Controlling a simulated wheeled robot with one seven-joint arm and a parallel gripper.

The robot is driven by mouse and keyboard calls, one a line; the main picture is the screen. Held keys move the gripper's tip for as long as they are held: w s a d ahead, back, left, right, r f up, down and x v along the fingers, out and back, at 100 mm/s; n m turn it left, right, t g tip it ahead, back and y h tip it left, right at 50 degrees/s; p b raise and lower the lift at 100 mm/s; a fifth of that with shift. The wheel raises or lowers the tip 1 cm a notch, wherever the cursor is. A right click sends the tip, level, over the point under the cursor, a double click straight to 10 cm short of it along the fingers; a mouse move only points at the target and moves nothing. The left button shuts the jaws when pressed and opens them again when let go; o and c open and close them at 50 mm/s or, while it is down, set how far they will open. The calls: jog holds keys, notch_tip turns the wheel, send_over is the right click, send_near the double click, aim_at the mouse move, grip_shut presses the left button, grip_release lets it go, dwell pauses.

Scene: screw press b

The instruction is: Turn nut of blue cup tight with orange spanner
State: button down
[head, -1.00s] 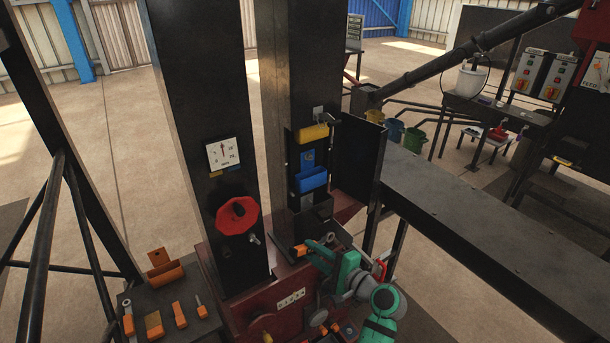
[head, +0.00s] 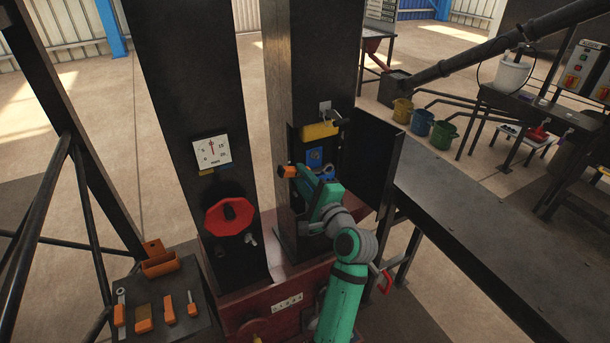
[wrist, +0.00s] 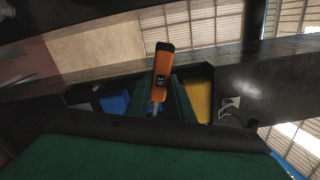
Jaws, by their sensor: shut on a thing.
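My gripper (head: 308,180) is shut on the orange spanner (head: 288,171). In the head view its orange handle sticks out to the left of the fingers, and a small grey end shows to their right. In the wrist view the handle (wrist: 163,62), with a dark label, stands between the green fingers. The blue cup (wrist: 113,103) shows left of the fingers in the wrist view. In the head view it is mostly hidden behind my gripper, under a blue plate (head: 315,155). I cannot make out its nut, nor whether the spanner touches it.
A yellow cup (head: 319,131) sits above the blue plate on the dark column. A dark side panel (head: 372,165) stands close right of my gripper. A red handwheel (head: 229,216) is on the left column. A side table (head: 190,335) holds several orange-handled tools.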

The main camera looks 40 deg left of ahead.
jog(key=w+a+f+n, duration=0.2)
jog(key=a+f+n, duration=0.2)
jog(key=f+n, duration=0.3)
jog(key=shift+f+n, duration=0.4)
jog(key=shift+n, duration=0.2)
dwell(0.4)
jog(key=shift+w+a, duration=0.2)
jog(key=shift+a, duration=0.3)
dwell(0.8)
jog(key=shift+w+a, duration=0.1)
jog(key=shift+w+a, duration=0.2)
jog(key=shift+a, duration=0.45)
dwell(1.5)
